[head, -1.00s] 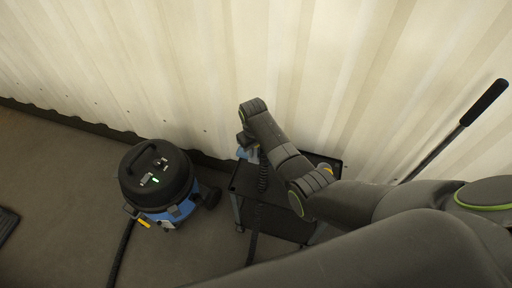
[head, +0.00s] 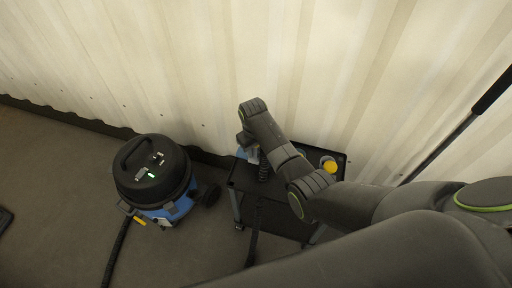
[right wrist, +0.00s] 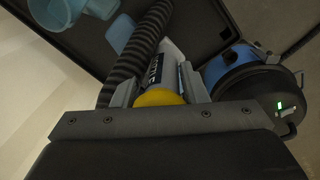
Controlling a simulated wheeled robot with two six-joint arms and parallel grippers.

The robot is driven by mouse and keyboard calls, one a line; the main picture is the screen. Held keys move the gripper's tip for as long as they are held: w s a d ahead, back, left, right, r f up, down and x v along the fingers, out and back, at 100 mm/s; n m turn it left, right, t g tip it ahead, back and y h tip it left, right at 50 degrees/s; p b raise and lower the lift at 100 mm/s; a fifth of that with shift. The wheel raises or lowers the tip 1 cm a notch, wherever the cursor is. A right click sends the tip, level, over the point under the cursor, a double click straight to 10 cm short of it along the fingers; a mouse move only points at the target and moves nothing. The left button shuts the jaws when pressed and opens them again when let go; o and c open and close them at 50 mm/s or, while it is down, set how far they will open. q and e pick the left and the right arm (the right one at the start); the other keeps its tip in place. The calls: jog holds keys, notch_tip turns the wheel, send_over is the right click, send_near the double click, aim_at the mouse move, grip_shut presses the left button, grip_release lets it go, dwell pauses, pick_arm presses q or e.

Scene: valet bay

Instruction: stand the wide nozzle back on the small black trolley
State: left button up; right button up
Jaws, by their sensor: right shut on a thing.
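In the head view a small blue and white part (head: 251,154) shows just below my right gripper (head: 245,143), over the left end of the small black trolley (head: 243,177). I cannot tell whether it touches the trolley. My arm hides part of the trolley. My left gripper is not in view.
A black ribbed hose (right wrist: 138,50) runs close beside the held thing. Light blue pieces (right wrist: 120,32) lie beyond it. A yellow-topped item (head: 329,166) is at the trolley's right end. A blue and black vacuum (head: 153,178) stands left of the trolley. A corrugated wall (head: 200,70) is behind.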

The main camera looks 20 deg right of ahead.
jog(key=shift+r+p, duration=0.15)
jog(key=shift+p, duration=0.15)
jog(key=shift+d+f, duration=0.1)
jog(key=shift+f, duration=0.15)
jog(key=shift+f, duration=0.3)
dwell(0.5)
jog(key=shift+w+f, duration=0.1)
jog(key=shift+f, duration=0.3)
jog(key=shift+f+b, duration=0.2)
jog(key=shift+b, duration=0.2)
jog(key=shift+f+b, duration=0.35)
jog(key=shift+f, duration=0.25)
jog(key=shift+f, duration=0.15)
dwell(0.3)
